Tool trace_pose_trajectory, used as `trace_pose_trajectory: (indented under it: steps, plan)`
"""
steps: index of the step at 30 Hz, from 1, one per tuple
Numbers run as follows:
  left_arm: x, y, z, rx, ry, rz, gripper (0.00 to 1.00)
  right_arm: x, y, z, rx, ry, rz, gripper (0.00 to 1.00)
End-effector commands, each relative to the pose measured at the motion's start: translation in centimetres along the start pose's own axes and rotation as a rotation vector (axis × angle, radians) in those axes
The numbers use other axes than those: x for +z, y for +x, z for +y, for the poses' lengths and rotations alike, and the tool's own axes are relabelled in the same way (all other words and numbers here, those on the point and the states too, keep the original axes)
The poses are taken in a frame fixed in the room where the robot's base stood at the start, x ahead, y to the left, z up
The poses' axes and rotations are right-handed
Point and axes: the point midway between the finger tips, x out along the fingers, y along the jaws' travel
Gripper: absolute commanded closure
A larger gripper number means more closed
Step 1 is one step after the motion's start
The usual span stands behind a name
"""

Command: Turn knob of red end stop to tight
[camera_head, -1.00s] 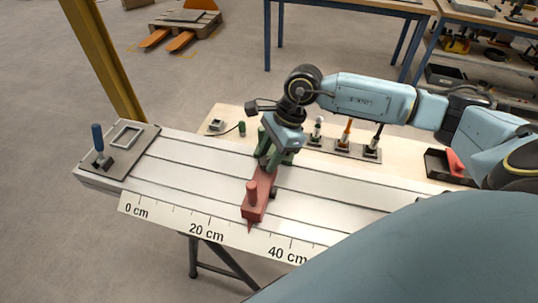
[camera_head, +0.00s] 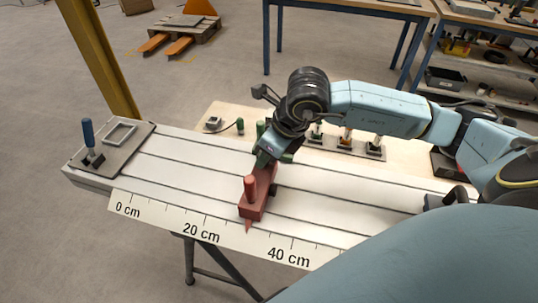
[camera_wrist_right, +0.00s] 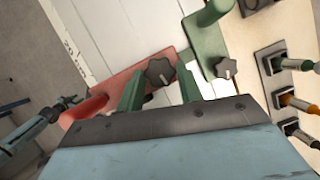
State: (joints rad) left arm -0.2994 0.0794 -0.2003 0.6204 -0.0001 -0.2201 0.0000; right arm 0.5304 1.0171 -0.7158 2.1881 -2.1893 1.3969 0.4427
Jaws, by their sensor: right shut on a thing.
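The red end stop (camera_head: 252,206) lies across the pale grooved bed. Its upright red post is at the near end, and its pointer is by the scale between 20 cm and 40 cm. In the right wrist view, its black lobed knob (camera_wrist_right: 160,72) sits between the green fingers of my right gripper (camera_wrist_right: 162,85), which is shut on it. In the head view, my right gripper (camera_head: 268,158) is over the far part of the red stop and hides much of it. A green end stop (camera_wrist_right: 203,40) with its own black knob (camera_wrist_right: 227,68) lies beside the red one. My left gripper is out of view.
A plate with a blue-handled lever (camera_head: 88,135) is on the left end of the bed. Behind the bed, a wooden board (camera_head: 228,112) carries several small fixtures (camera_head: 345,145). A dark handle (camera_head: 452,198) stands at the right.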

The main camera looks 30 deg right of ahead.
Motion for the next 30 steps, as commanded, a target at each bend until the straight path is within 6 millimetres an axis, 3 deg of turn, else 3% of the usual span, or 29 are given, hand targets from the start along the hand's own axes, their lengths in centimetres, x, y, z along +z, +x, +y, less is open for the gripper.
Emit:
trace_pose_trajectory:
  steps: [12,30]
  plan:
    - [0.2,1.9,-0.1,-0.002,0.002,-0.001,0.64,0.1,0.0,0.2,-0.101,0.246,-0.003,0.87]
    - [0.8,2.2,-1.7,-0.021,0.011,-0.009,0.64,0.1,-0.1,0.3,-0.13,0.315,-0.002,0.87]
